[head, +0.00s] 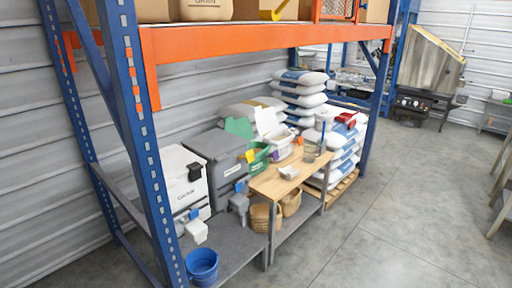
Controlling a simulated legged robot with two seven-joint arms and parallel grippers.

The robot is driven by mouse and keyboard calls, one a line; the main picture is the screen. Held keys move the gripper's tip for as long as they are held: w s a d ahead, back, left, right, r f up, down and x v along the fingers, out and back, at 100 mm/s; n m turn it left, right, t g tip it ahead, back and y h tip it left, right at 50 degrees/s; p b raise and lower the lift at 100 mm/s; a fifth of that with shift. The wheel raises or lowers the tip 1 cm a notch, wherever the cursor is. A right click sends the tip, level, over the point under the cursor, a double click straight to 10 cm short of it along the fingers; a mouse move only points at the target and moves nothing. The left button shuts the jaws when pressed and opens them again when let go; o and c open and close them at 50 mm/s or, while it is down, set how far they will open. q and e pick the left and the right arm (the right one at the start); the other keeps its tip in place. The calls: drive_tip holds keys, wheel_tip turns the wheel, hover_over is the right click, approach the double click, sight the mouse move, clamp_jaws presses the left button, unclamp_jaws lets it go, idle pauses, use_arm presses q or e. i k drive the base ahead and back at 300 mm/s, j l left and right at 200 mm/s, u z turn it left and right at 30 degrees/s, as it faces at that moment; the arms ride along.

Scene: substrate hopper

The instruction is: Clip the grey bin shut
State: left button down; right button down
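The grey bin (214,150) stands on the low grey shelf inside the rack, just right of a white bin. Its top looks covered by a dark grey lid, but I cannot tell whether the lid is fully down. A pale label (235,170) is on its front. A small yellow piece (250,156) shows at its upper right edge; I cannot tell whether it is a clip or whether it is fastened. A grey spout (239,203) with a blue part sits low on its front. Neither of my grippers is in view.
The white bin (181,180) has a black latch (195,172). A blue bucket (202,265) stands at the shelf's front. A wooden-topped bench (275,187) is right of the grey bin. Blue rack posts (148,150) and an orange beam (265,40) frame the bay. The floor (375,220) right of it is clear.

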sight(249, 155)
drive_tip(key=i+l+z, duration=0.1)
drive_tip(key=i, duration=1.15)
drive_tip(key=i+l+z, duration=0.15)
drive_tip(key=i, duration=1.15)
